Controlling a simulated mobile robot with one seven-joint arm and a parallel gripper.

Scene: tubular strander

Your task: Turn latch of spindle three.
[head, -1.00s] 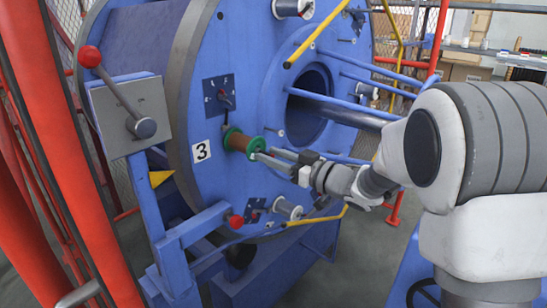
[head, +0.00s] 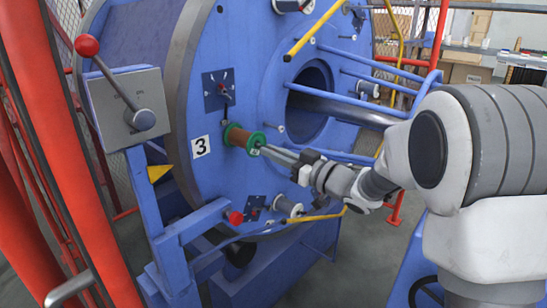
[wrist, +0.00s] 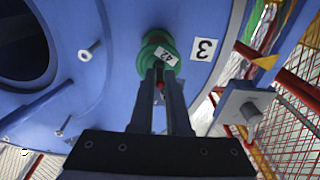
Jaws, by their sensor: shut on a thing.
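A spool with green flanges and copper-brown winding (head: 240,139) sits on the blue drum face beside the number 3 plate (head: 201,146). In the wrist view its green flange (wrist: 154,48) faces me with a white label marked 42. My gripper (head: 263,151) is at the spool's outer end, its fingers close together and pointing along the spool. In the wrist view my gripper (wrist: 160,70) is shut on the latch at the spindle end. A small red part (wrist: 160,86) shows between the fingers. The rest of the latch is hidden by the fingers, so its angle cannot be told.
A grey control box (head: 128,107) with a red-ball lever stands at left. Yellow handles (head: 314,29) and blue rods (head: 350,100) stick out around the drum. Another spool (head: 289,207) is below.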

